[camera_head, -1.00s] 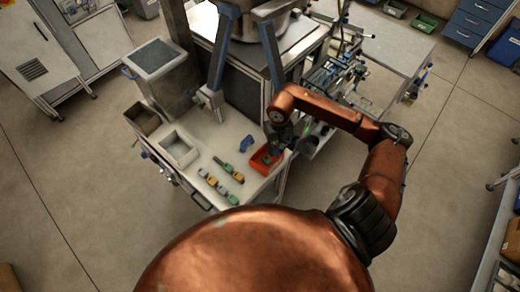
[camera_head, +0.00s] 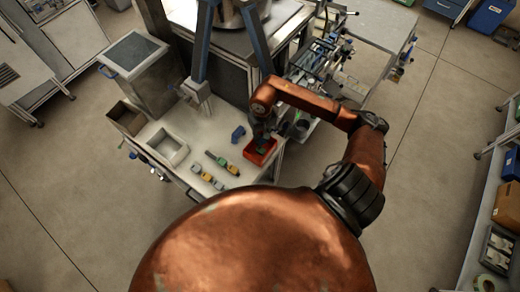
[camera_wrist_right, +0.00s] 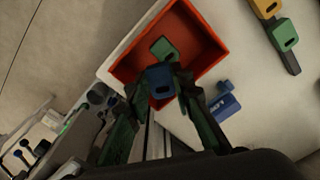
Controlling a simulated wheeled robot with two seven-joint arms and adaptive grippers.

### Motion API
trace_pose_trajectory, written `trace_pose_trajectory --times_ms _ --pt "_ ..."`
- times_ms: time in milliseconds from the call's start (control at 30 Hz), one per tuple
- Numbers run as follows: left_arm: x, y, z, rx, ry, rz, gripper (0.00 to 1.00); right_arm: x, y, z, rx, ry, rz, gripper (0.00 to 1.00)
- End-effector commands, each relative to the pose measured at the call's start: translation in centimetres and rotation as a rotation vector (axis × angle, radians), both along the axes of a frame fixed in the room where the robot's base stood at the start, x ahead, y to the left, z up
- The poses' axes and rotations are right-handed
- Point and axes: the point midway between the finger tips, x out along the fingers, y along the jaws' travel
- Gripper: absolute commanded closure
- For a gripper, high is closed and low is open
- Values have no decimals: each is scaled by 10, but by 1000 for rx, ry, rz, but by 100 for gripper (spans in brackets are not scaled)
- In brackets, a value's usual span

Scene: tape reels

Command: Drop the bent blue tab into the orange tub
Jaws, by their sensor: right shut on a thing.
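The orange tub (camera_head: 270,155) stands at the front right corner of the pale worktop; its wall also shows in the right wrist view (camera_wrist_right: 205,32). A green piece (camera_wrist_right: 163,47) lies inside it. My right gripper (camera_head: 260,139) is over the tub. In the right wrist view, my right gripper (camera_wrist_right: 168,82) is shut on a blue slotted piece (camera_wrist_right: 159,77), seen against the tub's near side. A separate bent blue tab (camera_head: 238,133) lies on the worktop beside the tub; it also shows in the right wrist view (camera_wrist_right: 223,103). My left gripper is out of view.
A dark strip with green and yellow pieces (camera_head: 222,163) and a row of several coloured pieces (camera_head: 206,177) lie left of the tub. A white open box (camera_head: 167,146) and a brown bin (camera_head: 126,116) stand further left. A machine with blue posts (camera_head: 204,45) rises behind.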

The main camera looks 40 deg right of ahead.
Motion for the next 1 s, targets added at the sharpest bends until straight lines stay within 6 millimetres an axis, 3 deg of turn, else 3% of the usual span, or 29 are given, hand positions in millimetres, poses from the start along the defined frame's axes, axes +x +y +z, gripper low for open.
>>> trace_pose_trajectory --times_ms 100,267,300,567,867,1000 --pt "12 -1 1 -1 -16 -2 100 0 0 -1 0 0 0 88" --pt "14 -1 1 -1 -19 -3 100 0 0 -1 0 0 0 88" --pt "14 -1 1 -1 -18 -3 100 0 0 -1 0 0 0 76" --pt "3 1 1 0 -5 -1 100 0 0 -1 0 0 0 59" --pt "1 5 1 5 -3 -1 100 0 0 1 0 -1 0 59" --pt "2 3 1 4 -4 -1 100 1 -1 15 -1 -2 1 59"
